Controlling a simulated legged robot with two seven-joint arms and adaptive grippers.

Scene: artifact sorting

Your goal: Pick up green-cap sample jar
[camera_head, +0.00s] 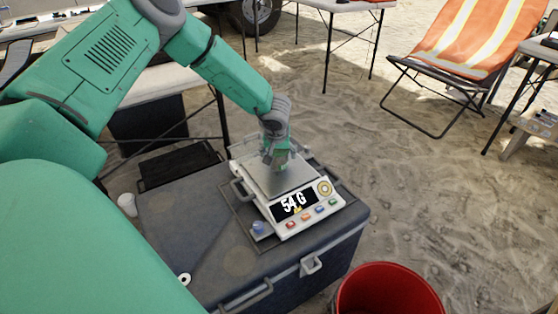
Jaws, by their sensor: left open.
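My left gripper (277,158) points down over the metal pan of the white digital scale (286,212), with its fingers open. A small greenish jar (283,167) stands on the pan beneath and between the fingers, mostly hidden by them. It looks like the green-cap sample jar, but its cap is hard to tell from the fingers. The scale's display reads 54 G. I cannot tell whether the fingers touch the jar. My right gripper is out of view.
The scale sits on a dark grey case (190,225). A small blue-topped jar (258,229) stands beside its front left corner. A white cup (128,205) is at the case's left edge. A red bucket (388,290) stands at front right. An orange folding chair (465,40) is farther back on sand.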

